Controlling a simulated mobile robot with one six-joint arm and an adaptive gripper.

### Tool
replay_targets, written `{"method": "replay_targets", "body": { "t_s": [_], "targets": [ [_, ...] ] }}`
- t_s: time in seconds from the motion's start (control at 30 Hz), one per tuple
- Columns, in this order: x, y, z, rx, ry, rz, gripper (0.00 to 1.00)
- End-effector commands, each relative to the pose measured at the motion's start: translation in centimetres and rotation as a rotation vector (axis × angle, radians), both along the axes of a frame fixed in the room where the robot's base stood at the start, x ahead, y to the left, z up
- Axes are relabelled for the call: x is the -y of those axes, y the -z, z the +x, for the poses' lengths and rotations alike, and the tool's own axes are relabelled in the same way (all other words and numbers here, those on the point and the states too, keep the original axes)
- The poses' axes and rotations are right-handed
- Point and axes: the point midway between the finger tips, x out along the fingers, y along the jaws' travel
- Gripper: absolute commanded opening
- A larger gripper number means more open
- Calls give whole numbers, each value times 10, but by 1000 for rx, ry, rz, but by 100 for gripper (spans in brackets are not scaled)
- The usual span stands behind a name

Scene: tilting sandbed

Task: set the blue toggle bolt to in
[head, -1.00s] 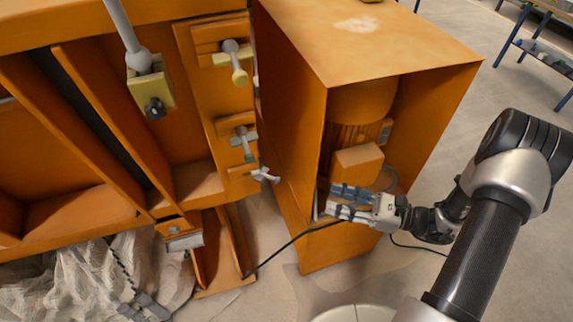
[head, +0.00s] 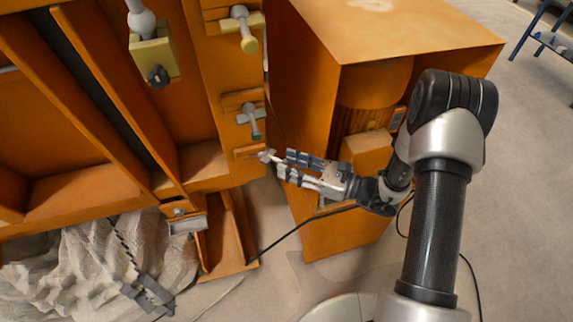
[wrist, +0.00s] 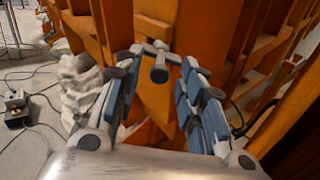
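The lowest toggle bolt (head: 266,156) on the orange panel is pale grey-blue, the closest match to the blue one. Its T-shaped handle (wrist: 159,62) also shows in the wrist view, at the gap between my fingertips. My gripper (head: 286,163) is open, just right of this bolt, its fingers pointing left at it. In the wrist view my gripper (wrist: 164,66) has both fingers spread and nothing clamped. Whether a finger touches the handle, I cannot tell.
A grey-green toggle bolt (head: 250,118) sits just above, and a yellow-ended one (head: 243,28) higher up. An orange motor housing (head: 400,45) stands right of the panel, close to my arm. A black cable (head: 300,235) runs below my gripper.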

Motion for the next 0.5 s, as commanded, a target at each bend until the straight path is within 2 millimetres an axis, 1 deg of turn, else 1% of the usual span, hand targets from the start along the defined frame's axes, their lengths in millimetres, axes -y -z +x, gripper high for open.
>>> {"method": "replay_targets", "body": {
  "t_s": [0.03, 0.1, 0.2, 0.47, 0.5],
  "targets": [
    [-6, 1, 2, 1, -2, 0, 36],
    [-11, 0, 5, 2, -2, -1, 36],
    [-15, 0, 7, 2, 0, -1, 36],
    [-16, -1, 7, 1, 1, 0, 36],
    [-16, -1, 7, 1, 1, 0, 35]
  ]
}}
